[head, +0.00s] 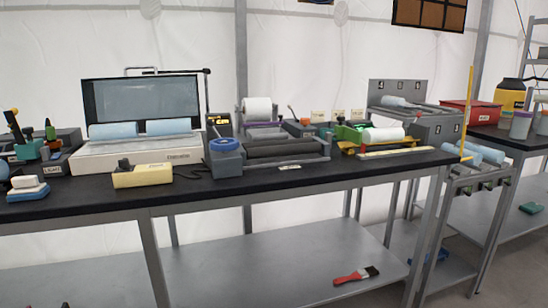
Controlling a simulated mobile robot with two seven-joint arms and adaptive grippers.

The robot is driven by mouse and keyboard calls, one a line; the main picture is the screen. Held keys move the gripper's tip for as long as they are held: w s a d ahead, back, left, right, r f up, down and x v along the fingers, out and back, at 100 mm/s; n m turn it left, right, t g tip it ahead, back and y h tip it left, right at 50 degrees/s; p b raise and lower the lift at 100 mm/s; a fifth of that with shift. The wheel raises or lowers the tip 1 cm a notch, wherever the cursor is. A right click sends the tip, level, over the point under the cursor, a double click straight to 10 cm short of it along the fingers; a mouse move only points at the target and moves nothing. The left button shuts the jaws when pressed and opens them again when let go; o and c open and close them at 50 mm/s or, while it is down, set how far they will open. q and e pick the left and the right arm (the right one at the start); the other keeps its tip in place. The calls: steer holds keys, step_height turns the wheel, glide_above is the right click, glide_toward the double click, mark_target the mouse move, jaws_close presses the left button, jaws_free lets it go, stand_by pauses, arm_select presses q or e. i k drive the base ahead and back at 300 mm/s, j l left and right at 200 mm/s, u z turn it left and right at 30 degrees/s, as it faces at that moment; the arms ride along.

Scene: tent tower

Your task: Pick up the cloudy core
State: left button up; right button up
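Several pale cylinders could be cores; I cannot tell which is cloudy. Two light-blue cores (113,130) and (168,127) lie side by side on a white light box (135,155) with an upright grey glass panel. Another pale-blue core (399,102) lies on a grey numbered rack (433,125). A white cylinder (385,134) lies in a yellow-and-green cradle. More light-blue cores (487,153) lie on a cart at the right. Neither of my grippers is in view.
The black bench top (108,194) also holds a yellow labelled box (142,176), a blue ring on a grey block (225,145) and a roller tray (285,150). A red bin (470,114) stands further right. A red brush (356,275) lies on the lower shelf.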

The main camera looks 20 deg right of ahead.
mark_target(370, 136)
steer(key=i+l+u, duration=0.15)
steer(key=l, duration=0.45)
steer(key=i+l+u, duration=0.1)
steer(key=l, duration=0.45)
steer(key=i+l+u, duration=0.15)
steer(key=l, duration=0.5)
steer(key=l+u, duration=0.1)
steer(key=l, duration=0.5)
